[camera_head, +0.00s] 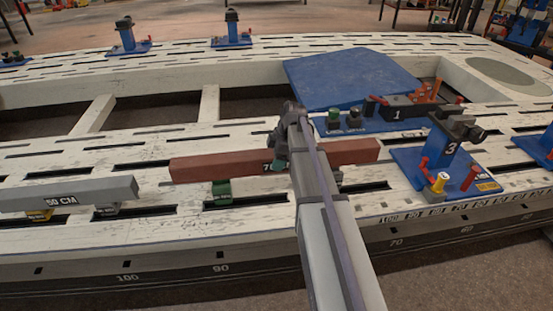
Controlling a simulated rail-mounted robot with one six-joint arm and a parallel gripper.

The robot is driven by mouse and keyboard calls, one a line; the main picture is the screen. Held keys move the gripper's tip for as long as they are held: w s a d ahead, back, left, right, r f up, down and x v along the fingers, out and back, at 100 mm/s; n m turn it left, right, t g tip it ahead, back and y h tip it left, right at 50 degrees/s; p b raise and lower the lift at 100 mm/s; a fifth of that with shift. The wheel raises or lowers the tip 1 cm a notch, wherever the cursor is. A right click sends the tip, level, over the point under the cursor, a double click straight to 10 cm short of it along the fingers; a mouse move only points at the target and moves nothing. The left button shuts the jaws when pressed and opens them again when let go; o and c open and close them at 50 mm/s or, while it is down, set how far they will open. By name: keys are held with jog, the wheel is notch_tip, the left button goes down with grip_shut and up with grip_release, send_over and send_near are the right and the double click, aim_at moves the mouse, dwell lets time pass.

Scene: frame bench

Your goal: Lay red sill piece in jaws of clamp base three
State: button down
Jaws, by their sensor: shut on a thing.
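The red sill piece (222,166) is a long reddish-brown bar lying across the slotted white bench, left of clamp base three. My gripper (279,152) is shut on it near its middle, and my arm hides part of the bar and its label. A green block (221,191) shows under the bar's left part; I cannot tell whether they touch. Clamp base three (461,170) is a blue plate marked 3 with a blue post, a dark clamp head, red pins and a yellow knob. The bar's right end is apart from it.
A grey 50 CM bar (75,196) lies at left. Behind clamp base three is a dark block marked 1 (396,113) on a blue plate, with a blue panel (352,77) beyond. More blue clamp bases (232,35) stand along the far rail.

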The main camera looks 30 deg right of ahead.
notch_tip(320, 180, up, 7)
jog(key=p, duration=0.5)
jog(key=shift+f, duration=0.2)
